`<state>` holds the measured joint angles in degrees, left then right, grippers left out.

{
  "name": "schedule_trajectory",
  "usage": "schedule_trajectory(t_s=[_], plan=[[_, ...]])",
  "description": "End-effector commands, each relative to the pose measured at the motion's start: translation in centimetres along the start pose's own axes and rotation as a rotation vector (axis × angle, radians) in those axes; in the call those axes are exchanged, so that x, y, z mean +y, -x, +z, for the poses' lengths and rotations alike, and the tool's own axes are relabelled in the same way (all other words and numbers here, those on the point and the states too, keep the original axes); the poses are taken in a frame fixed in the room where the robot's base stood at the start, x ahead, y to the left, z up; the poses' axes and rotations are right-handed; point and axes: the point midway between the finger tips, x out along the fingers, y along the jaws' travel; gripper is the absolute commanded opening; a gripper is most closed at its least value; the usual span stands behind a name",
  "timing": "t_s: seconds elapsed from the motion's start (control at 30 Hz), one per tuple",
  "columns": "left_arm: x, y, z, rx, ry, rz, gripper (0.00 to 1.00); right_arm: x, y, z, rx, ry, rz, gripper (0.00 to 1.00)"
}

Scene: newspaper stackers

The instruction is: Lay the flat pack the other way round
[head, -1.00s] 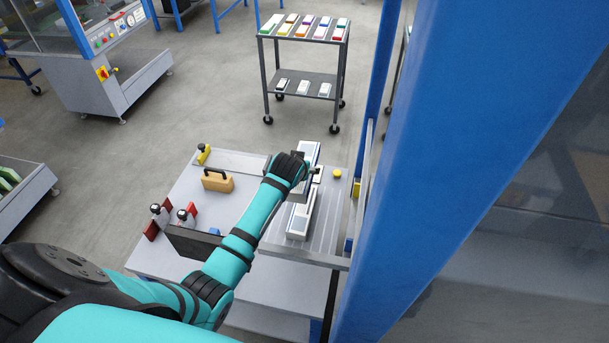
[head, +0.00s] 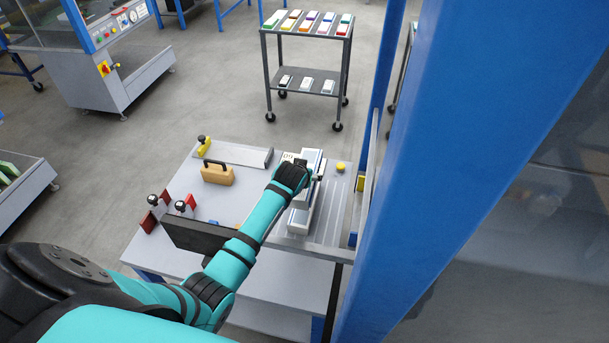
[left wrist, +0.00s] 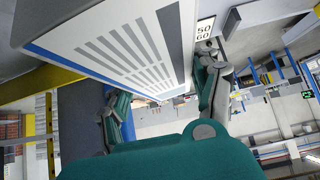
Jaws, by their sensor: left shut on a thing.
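My left gripper (head: 312,176) is shut on a flat pack, mostly behind my wrist in the head view. The pack (head: 313,158) shows as a pale, blue-edged block beyond the wrist. In the left wrist view the pack (left wrist: 115,50) is close up, white with grey stripes and a blue edge. It sits between the two teal-backed fingers of the gripper (left wrist: 165,95). Another pale part (head: 299,218) shows on the near side of the wrist; I cannot tell whether it belongs to the same pack. My right gripper is out of view.
The grey table (head: 190,240) carries a tan block with a handle (head: 217,173), red-and-black clamps (head: 152,218), a dark panel (head: 190,237) and a yellow button (head: 341,168). A blue post (head: 460,150) stands close on the right. A cart (head: 305,32) with coloured packs stands behind.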

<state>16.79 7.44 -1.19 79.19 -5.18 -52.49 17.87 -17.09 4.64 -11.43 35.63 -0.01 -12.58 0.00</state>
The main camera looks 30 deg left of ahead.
Motion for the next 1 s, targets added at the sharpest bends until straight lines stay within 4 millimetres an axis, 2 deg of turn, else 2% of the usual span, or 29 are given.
schedule_trajectory(t_s=[0.2,0.3,0.6,1.0], plan=[[0.0,0.6,-0.2,0.003,-0.006,0.001,0.12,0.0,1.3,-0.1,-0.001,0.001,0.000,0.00],[0.0,-0.7,1.1,0.002,-0.005,0.001,0.12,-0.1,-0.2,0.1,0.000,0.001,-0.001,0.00],[0.1,-3.3,3.6,0.002,-0.005,0.001,0.12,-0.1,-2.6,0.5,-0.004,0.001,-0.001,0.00],[0.0,-5.2,5.4,0.004,-0.005,0.001,0.12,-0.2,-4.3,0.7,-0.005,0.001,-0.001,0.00]])
